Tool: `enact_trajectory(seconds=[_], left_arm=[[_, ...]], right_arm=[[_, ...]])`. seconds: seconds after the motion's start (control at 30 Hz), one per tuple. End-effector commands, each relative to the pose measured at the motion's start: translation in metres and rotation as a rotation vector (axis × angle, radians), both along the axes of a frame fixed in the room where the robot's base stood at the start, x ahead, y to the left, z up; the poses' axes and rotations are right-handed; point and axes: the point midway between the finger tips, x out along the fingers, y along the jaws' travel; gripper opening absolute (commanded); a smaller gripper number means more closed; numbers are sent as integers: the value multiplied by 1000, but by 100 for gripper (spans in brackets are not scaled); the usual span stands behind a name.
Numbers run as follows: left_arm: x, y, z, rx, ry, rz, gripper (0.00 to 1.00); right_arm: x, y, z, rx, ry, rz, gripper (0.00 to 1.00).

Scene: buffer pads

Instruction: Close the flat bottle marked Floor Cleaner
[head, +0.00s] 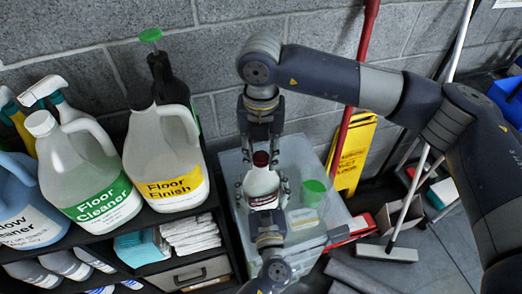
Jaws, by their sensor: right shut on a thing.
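A white bottle (262,186) with a dark red cap (261,158) is between my two grippers, over a clear bin. Its label has red on it, but I cannot read the words. My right gripper (261,150) comes down from above and is shut at the bottle's capped top. My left gripper (266,208) comes up from below, with dark fingers beside the bottle's body. How firmly they close on it is hard to see. On the shelf, a handled jug (82,170) with a green label reads "Floor Cleaner" and has a white cap on.
A "Floor Finish" jug (166,150) and a dark bottle with a green top (172,85) stand on the shelf at left. The clear bin (318,160) holds a green cup (313,192). A yellow sign (355,150), a red pole (352,120) and a broom (388,252) are at right.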

Motion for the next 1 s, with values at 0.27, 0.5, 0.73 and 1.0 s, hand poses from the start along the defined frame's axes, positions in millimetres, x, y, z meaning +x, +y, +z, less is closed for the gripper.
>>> enact_trajectory(seconds=[0.27, 0.5, 0.73, 1.0], left_arm=[[0, 0, 0, 0, 0, 0, 14], [0, 0, 0, 0, 0, 0, 14], [0, 0, 0, 0, 0, 0, 14], [0, 0, 0, 0, 0, 0, 14]], right_arm=[[0, 0, -4, 0, 0, -9, 24], [0, 1, -4, 0, 0, -275, 24], [1, 3, -4, 1, 1, -658, 24], [3, 4, -4, 2, 1, -1110, 24]])
